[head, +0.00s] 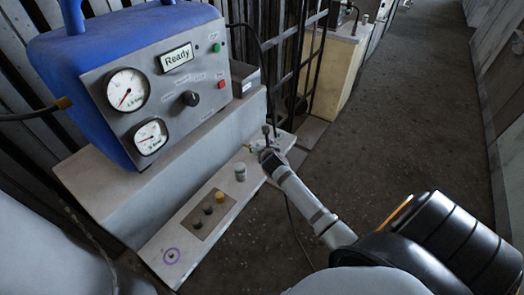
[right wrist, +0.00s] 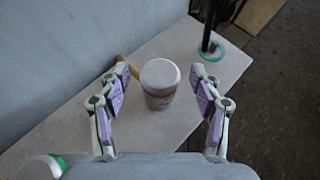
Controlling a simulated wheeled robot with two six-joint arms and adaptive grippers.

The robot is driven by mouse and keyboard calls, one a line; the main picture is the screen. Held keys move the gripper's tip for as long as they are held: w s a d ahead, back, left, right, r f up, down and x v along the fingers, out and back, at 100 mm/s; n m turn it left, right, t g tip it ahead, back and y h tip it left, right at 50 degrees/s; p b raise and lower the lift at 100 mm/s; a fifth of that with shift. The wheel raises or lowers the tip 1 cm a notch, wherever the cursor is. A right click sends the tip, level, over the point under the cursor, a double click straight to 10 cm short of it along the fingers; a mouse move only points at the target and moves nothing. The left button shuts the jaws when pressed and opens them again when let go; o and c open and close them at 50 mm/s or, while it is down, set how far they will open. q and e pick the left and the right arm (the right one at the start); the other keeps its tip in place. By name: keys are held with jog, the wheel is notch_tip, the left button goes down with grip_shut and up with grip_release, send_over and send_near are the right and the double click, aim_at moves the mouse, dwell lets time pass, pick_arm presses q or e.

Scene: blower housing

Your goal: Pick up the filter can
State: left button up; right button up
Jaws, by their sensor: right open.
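A white can with a brownish printed band (right wrist: 161,86), which I take for the filter can, stands upright on the pale bench board in the right wrist view. My right gripper (right wrist: 160,72) is open, with one finger on each side of the can and a gap on both sides. In the head view my right gripper (head: 262,152) is low over the far part of the board and hides most of what is there. A pale can (head: 240,171) stands on the board just nearer than the gripper. My left gripper is not in view.
A blue machine with gauges (head: 160,80) stands on a grey block behind the board (head: 152,248). A panel with several knobs (head: 208,212) is nearer. A dark post with a teal ring (right wrist: 207,38) stands beyond the can. A green-marked white object (right wrist: 42,166) is lower left.

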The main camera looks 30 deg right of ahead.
jog(key=shift+w+d+f, duration=0.2)
jog(key=shift+w+f, duration=0.15)
jog(key=shift+w, duration=0.15)
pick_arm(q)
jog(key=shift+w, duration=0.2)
pick_arm(e)
jog(key=shift+s+r, duration=0.1)
jog(key=shift+c, duration=0.3)
grip_shut()
jog(key=shift+r, duration=0.2)
notch_tip(320, 180, up, 2)
jog(key=shift+r+p, duration=0.25)
jog(key=shift+p, duration=0.35)
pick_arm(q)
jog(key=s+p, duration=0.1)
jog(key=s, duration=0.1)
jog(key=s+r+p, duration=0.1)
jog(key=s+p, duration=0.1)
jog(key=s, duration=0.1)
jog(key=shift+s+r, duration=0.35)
pick_arm(e)
jog(key=s+a+r, duration=0.8)
jog(key=s+r, duration=0.2)
jog(key=s, duration=0.1)
jog(key=shift+a, duration=0.3)
